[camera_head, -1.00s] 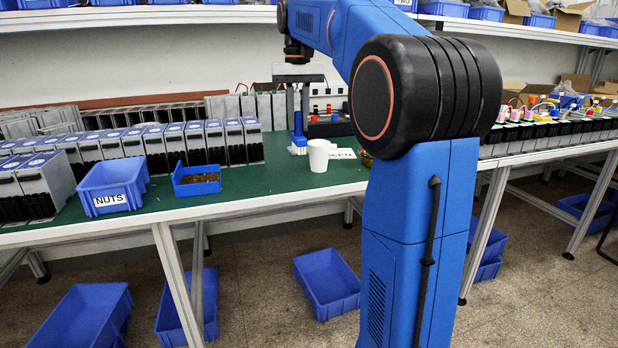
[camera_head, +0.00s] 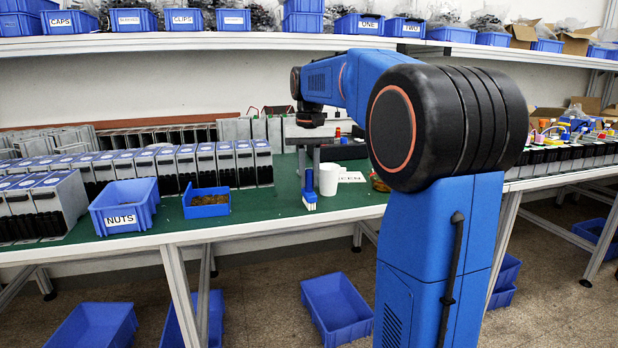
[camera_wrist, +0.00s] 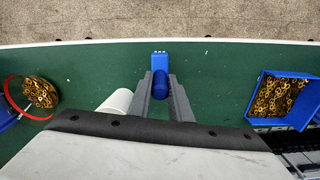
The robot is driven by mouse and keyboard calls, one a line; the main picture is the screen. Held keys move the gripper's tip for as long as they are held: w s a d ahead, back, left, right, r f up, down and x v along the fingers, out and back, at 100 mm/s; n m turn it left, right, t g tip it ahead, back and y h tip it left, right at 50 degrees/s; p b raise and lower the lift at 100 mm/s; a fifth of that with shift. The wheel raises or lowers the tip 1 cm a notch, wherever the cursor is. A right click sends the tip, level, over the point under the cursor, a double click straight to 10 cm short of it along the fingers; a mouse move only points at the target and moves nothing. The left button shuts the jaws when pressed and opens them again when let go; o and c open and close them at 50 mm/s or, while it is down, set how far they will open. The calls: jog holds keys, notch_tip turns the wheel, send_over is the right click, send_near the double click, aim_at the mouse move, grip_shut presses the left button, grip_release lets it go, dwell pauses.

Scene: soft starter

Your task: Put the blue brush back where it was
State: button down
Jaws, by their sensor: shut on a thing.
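The blue brush (camera_head: 309,188) has a blue handle and pale bristles at its lower end. My gripper (camera_head: 309,168) is shut on its handle, and the brush hangs upright with the bristles down, beside the white cup (camera_head: 329,180). In the wrist view the brush (camera_wrist: 160,66) lies between the two grey fingers (camera_wrist: 160,90). I cannot tell whether the bristles touch the green tabletop (camera_head: 265,213).
A blue bin of brass parts (camera_head: 207,204) and the NUTS bin (camera_head: 125,207) stand to the left. A white card (camera_head: 351,177) lies right of the cup. In the wrist view a red-rimmed round container (camera_wrist: 38,94) holds brass parts. Green table around the brush is partly clear.

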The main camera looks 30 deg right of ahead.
jog(key=shift+f, duration=0.1)
jog(key=c, duration=1.6)
grip_release()
notch_tip(320, 180, up, 12)
jog(key=shift+r, duration=0.1)
jog(key=s+a+f+n+t, duration=0.1)
jog(key=s+a+f, duration=0.45)
jog(key=s, duration=0.25)
jog(key=s+a+f+n+t, duration=0.2)
jog(key=s+a+f, duration=0.35)
jog(key=s, duration=0.25)
jog(key=s+a+f, duration=0.1)
jog(key=s+f, duration=0.3)
jog(key=f, duration=0.2)
jog(key=s+a+f+n+t, duration=0.1)
jog(key=s+a+f, duration=0.1)
jog(key=s+f, duration=0.3)
jog(key=s+a+f+n, duration=0.1)
jog(key=s+f, duration=0.4)
jog(key=f, duration=0.3)
jog(key=shift+a+f+t, duration=0.1)
jog(key=shift+a+t, duration=0.25)
jog(key=shift+t, duration=0.05)
